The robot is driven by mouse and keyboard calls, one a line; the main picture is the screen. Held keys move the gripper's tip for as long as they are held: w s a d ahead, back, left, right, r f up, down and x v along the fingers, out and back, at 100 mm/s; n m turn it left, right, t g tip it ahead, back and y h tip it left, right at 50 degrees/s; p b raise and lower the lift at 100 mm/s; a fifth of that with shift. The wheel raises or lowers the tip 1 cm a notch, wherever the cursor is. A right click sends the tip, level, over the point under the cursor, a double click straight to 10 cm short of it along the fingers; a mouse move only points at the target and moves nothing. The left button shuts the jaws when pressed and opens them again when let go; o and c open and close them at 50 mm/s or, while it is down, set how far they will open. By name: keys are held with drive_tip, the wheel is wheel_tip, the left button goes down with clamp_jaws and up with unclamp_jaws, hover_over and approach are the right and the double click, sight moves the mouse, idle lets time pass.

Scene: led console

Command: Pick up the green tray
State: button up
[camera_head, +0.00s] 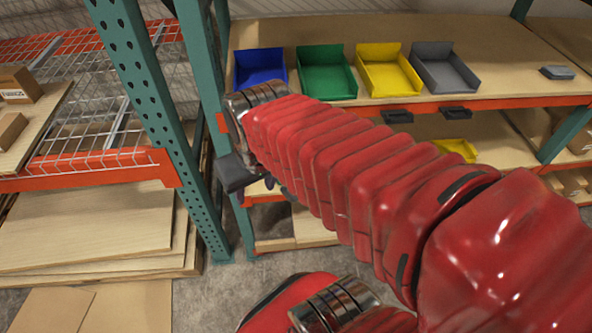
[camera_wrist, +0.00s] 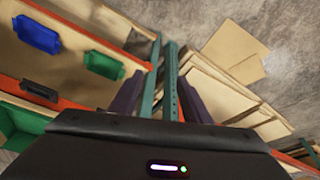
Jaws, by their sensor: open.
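The green tray (camera_head: 326,74) sits on the upper wooden shelf, between a blue tray (camera_head: 260,67) and a yellow tray (camera_head: 387,70). My gripper (camera_head: 238,172) is at the left end of my red arm, below and left of the green tray and apart from it. In the wrist view its two dark fingers are spread with nothing between them (camera_wrist: 160,88). That view shows a green bin (camera_wrist: 103,65) left of the fingers and a larger green piece at the left edge (camera_wrist: 20,125); I cannot tell which is the tray.
A grey tray (camera_head: 444,68) stands right of the yellow one. Black blocks (camera_head: 397,117) sit along the orange shelf edge. A teal rack post (camera_head: 150,100) stands left of my gripper, with a wire-mesh shelf (camera_head: 90,110) beyond it. A yellow bin (camera_head: 455,149) is on the lower shelf.

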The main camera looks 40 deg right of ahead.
drive_tip(key=d+f+m+h, duration=0.1)
drive_tip(key=d+f+m, duration=0.1)
drive_tip(key=d+f, duration=0.9)
drive_tip(key=d+f+m, duration=0.1)
drive_tip(key=d+f, duration=0.7)
drive_tip(key=f, duration=0.8)
drive_tip(key=d+f+m+h, duration=0.1)
drive_tip(key=d+f+m, duration=0.1)
drive_tip(key=d+f, duration=0.9)
drive_tip(key=w+d+r+t+h, duration=0.3)
drive_tip(key=w+d+t+h, duration=0.1)
drive_tip(key=w+t, duration=0.4)
drive_tip(key=shift+w+r+n+h, duration=0.2)
drive_tip(key=shift+r+n+h, duration=0.05)
drive_tip(key=shift+n+h, duration=0.05)
drive_tip(key=shift+d, duration=0.1)
drive_tip(key=shift+x, duration=4.3)
drive_tip(key=shift+f, duration=0.1)
